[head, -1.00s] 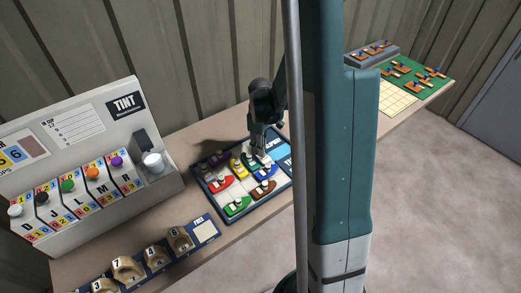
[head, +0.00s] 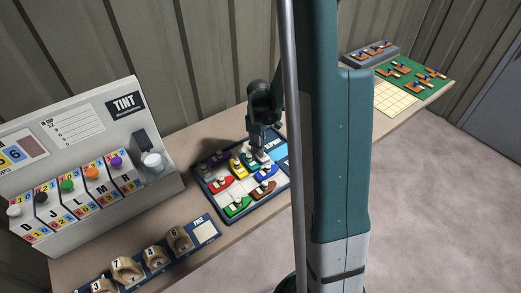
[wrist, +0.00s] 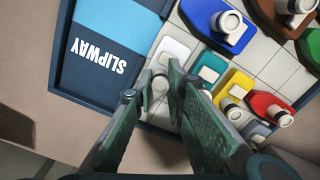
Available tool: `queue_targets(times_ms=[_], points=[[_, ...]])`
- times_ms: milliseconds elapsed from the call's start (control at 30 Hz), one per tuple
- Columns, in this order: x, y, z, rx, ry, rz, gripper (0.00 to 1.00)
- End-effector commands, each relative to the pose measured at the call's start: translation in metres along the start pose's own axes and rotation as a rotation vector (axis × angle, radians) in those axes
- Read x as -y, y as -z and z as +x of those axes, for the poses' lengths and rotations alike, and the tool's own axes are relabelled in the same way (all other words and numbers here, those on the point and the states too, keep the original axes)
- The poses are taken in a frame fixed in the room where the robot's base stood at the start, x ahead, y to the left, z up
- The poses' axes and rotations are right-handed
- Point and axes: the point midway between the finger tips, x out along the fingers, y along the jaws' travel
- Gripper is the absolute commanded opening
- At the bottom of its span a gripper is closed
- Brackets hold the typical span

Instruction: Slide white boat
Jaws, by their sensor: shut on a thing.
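The white boat (wrist: 174,48) lies on the pale tiled floor of the tray at the edge of the blue slipway panel (wrist: 92,62) in the wrist view. My gripper (wrist: 160,78) is shut on the boat's upright part, and the fingers hide some of the hull. In the head view my gripper (head: 262,148) points down at the white boat (head: 263,158), which is partly hidden. A teal boat (wrist: 208,66) lies beside the white one, on the side away from the slipway. A blue boat (wrist: 210,25) is near its far end.
A dark rim bounds the tray. The tint cabinet (head: 85,165) and numbered blocks (head: 127,269) stand to the left.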

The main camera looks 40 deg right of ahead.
Motion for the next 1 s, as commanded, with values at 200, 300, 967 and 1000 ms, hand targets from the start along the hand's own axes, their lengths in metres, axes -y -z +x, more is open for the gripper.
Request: queue_targets(times_ms=[200,300,967,1000], points=[[-0.018,0.036,0.002,-0.001,0.0,-0.003,0.0],[-0.023,0.046,0.001,-0.001,0.001,-0.001,0.0],[-0.025,0.05,0.0,-0.002,0.0,-0.001,0.21],[-0.025,0.05,0.0,-0.001,0.0,-0.001,0.21]])
